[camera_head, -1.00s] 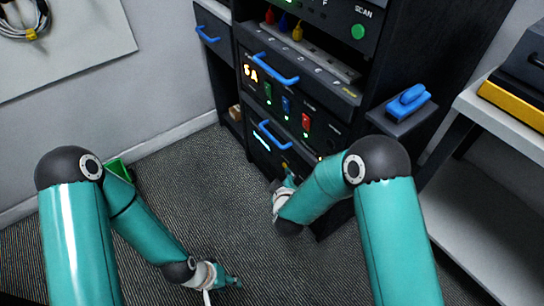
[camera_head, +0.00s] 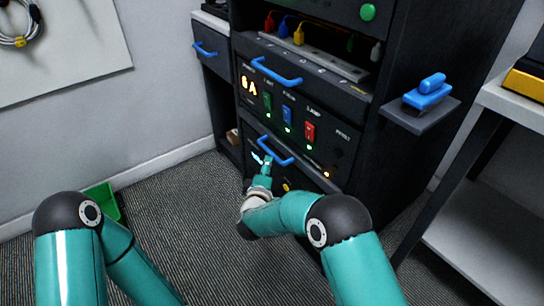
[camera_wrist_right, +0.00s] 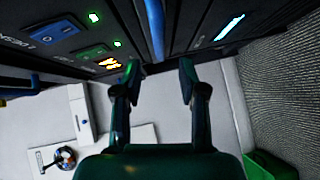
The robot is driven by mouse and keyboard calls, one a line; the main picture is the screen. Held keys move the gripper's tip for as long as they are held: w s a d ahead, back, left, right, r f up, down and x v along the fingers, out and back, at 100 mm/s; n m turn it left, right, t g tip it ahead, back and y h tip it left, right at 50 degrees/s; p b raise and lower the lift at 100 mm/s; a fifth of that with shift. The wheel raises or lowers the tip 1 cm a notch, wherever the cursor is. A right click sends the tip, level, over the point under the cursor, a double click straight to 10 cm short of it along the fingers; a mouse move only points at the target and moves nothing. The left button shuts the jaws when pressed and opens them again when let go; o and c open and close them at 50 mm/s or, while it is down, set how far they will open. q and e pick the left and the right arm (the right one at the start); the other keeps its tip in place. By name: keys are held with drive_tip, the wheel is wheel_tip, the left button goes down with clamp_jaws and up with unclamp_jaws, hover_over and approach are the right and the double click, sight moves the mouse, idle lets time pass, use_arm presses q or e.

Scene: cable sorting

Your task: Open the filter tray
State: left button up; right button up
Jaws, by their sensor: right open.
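A low dark drawer front with a blue bar handle (camera_head: 276,154) sits at the bottom of the dark rack; I take it to be the filter tray, though no label is readable. It appears shut. My right gripper (camera_head: 266,164) is at the left part of this handle. In the right wrist view, its two fingers (camera_wrist_right: 160,78) are apart, with the blue handle bar (camera_wrist_right: 155,28) lined up with the gap between them. I cannot tell whether they touch it. My left gripper is out of view; only its arm shows at lower left.
Above are a panel with coloured switches (camera_head: 287,115), another blue-handled drawer (camera_head: 312,72) and a small side drawer (camera_head: 208,66). A side shelf (camera_head: 418,116) holds a blue object (camera_head: 428,90). A green bin (camera_head: 103,199) stands by the wall. Carpet before the rack is open.

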sight(270, 154)
drive_tip(key=w, duration=0.2)
drive_tip(key=w+f+b, duration=0.1)
drive_tip(key=w, duration=0.1)
drive_tip(key=w+d+b, duration=0.1)
drive_tip(key=w, duration=0.2)
drive_tip(key=shift+w+f, duration=0.1)
drive_tip(key=shift+f, duration=0.1)
drive_tip(key=shift+w+d, duration=0.1)
drive_tip(key=shift+w, duration=0.6)
clamp_jaws()
drive_tip(key=shift+d, duration=0.1)
